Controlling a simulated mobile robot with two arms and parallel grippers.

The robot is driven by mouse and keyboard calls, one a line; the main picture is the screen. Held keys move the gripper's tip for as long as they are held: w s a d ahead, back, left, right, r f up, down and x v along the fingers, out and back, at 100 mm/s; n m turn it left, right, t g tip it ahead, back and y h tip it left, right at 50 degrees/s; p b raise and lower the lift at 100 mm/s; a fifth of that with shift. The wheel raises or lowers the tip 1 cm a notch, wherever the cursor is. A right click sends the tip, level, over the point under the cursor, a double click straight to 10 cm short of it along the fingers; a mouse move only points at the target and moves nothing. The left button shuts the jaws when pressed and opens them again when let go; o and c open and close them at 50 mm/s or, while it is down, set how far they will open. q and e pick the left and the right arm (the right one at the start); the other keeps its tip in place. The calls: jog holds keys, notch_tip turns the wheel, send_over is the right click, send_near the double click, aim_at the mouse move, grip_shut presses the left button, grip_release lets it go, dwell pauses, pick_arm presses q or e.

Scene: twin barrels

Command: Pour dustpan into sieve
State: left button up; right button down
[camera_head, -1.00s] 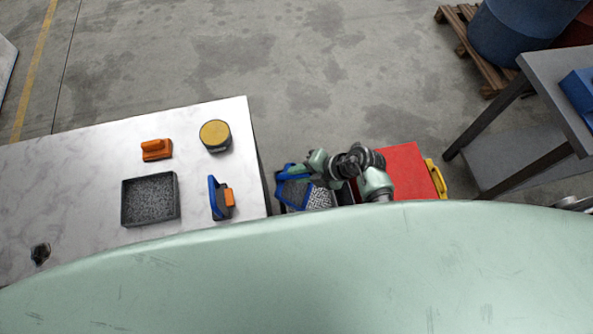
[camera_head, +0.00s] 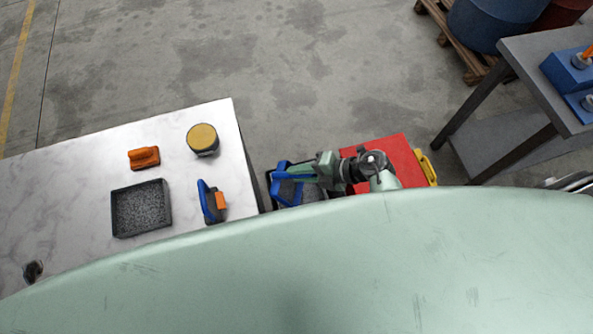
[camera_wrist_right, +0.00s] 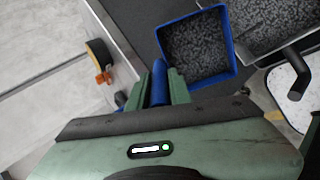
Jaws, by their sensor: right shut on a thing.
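The blue-rimmed dustpan (camera_wrist_right: 197,45) holds dark grey grains. My right gripper (camera_wrist_right: 168,88) is shut on its blue handle (camera_wrist_right: 159,82). In the head view the dustpan (camera_head: 287,190) is beside the white table, with its blue outside turned more toward the camera. The metal-rimmed tray with a black handle (camera_wrist_right: 297,82) looks like the sieve (camera_wrist_right: 262,50); it lies right of the dustpan in the wrist view, with speckled grey inside. Whether the two touch is unclear. My right gripper (camera_head: 322,173) partly hides them in the head view.
The white table (camera_head: 75,170) carries a gravel tray (camera_head: 141,208), an orange brush (camera_head: 144,157), a yellow-topped can (camera_head: 203,139) and a blue-orange tool (camera_head: 211,202). A red surface (camera_head: 390,162) lies right of my gripper. A grey table (camera_head: 545,75) stands farther right.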

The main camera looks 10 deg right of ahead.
jog(key=shift+s+d+y, duration=0.3)
jog(key=shift+d+y, duration=0.1)
jog(key=shift+d, duration=0.15)
jog(key=shift+s+d+t+y+b, duration=0.25)
jog(key=shift+d+t+y+b, duration=0.15)
jog(key=shift+d+t, duration=0.15)
jog(key=s+d+f+t+y+b, duration=0.2)
jog(key=d+y+b, duration=0.2)
jog(key=b, duration=0.7)
jog(key=shift+s+d+b, duration=0.3)
jog(key=shift+s+d, duration=0.1)
jog(key=shift+d, duration=0.2)
dwell(1.9)
jog(key=shift+s+d+f+t+y+b, duration=0.3)
jog(key=shift+d+f+y+b, duration=0.25)
jog(key=shift+b, duration=1.05)
jog(key=shift+s+d+f+t+y+b, duration=0.35)
jog(key=shift+y+b, duration=0.3)
jog(key=shift+b, duration=1)
jog(key=shift+s+d+f+t+y+b, duration=0.25)
jog(key=shift+d+f+y+b, duration=0.35)
jog(key=shift+b, duration=1)
